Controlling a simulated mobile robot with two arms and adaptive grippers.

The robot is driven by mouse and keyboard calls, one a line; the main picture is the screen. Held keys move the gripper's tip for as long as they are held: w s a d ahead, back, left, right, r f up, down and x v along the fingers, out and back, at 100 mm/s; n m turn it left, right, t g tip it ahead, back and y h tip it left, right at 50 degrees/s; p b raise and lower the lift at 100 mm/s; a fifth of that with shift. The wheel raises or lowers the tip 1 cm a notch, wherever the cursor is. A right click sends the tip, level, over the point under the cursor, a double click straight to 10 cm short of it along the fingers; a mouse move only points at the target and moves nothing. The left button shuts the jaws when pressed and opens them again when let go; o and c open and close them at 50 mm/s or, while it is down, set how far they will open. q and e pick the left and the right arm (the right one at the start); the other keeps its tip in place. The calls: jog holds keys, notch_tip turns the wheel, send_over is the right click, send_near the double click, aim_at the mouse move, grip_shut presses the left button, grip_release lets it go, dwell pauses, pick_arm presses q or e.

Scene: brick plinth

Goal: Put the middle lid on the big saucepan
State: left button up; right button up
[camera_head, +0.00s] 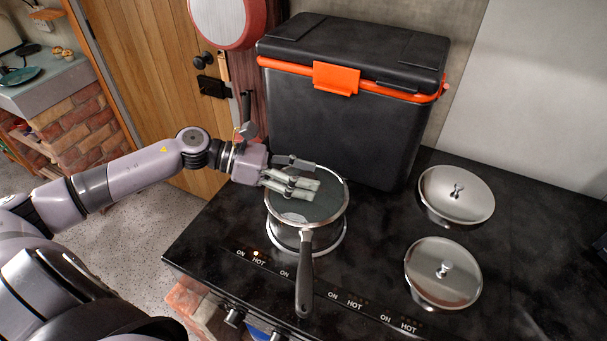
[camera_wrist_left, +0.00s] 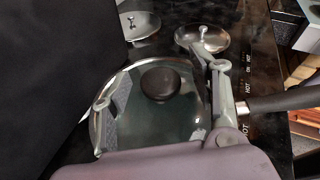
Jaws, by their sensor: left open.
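The saucepan (camera_head: 291,237) stands on the black cooktop with its dark handle towards the front. A round glass lid with a metal rim (camera_head: 325,207) shows at its top. In the left wrist view the glass lid (camera_wrist_left: 135,125) has a dark round knob (camera_wrist_left: 160,83). I cannot tell how exactly it is seated. My left gripper (camera_head: 304,176) is open over the lid. In the left wrist view its fingers stand on either side of the knob, apart from it. Two shiny metal lids, a rear one (camera_head: 456,193) and a front one (camera_head: 443,273), lie to the right.
A black cooler box (camera_head: 335,130) with an orange latch stands close behind the saucepan. A red-rimmed round object (camera_head: 226,20) hangs at the upper left. The cooktop between the saucepan and the metal lids is clear. A wooden door (camera_head: 135,65) is at the left.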

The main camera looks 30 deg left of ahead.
pick_arm(q)
jog(key=v, duration=1.2)
jog(key=shift+r, duration=0.1)
dwell(0.7)
